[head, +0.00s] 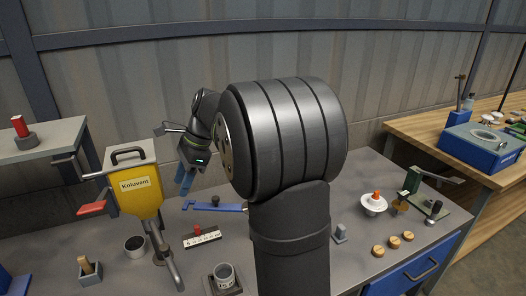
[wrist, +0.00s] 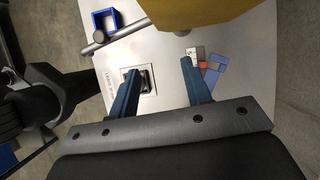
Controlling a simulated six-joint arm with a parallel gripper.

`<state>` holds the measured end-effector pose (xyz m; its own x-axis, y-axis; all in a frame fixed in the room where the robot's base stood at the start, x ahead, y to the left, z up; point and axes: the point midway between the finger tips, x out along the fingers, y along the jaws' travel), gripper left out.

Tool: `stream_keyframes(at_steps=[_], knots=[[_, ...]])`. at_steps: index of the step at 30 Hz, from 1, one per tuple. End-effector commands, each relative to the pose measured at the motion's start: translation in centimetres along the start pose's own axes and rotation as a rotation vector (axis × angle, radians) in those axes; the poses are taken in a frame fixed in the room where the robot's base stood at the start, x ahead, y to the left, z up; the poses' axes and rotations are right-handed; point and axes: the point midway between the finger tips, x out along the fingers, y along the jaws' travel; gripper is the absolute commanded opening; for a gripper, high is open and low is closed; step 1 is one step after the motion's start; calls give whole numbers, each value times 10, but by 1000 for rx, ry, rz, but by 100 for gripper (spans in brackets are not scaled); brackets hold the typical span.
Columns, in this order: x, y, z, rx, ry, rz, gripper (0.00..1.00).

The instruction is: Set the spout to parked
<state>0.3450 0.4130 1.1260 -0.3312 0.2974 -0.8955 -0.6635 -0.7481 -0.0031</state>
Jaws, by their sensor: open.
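The yellow dispenser (head: 132,188), labelled "Koluvem", stands at the left of the grey table in the head view. Its grey spout (head: 171,262) slopes down and toward the front right. In the wrist view the yellow body (wrist: 195,14) fills the top, and a grey tube (wrist: 122,31), likely the spout, runs beside it. A red-ended lever (head: 92,208) sticks out on the dispenser's left. My gripper (head: 184,181) is right of the dispenser; its blue fingers (wrist: 160,68) are apart with nothing between them. The spout is not touched. My arm hides the table's middle.
A small cup (head: 224,275) on a dark base stands right of the spout's end. A dark cup (head: 134,246) and a block with a wooden peg (head: 88,268) stand to its left. A blue bar tool (head: 215,207) and a marked strip (head: 202,238) lie near my gripper.

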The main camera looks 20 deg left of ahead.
Motion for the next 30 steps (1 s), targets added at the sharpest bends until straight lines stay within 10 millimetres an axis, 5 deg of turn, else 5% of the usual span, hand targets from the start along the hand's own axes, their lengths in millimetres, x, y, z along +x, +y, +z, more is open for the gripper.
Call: stream_keyframes(at_steps=[9, 30], knots=[[-66, 0, -1, 1, 1, -2, 44], [-125, 34, -123, 181, 112, -285, 44]])
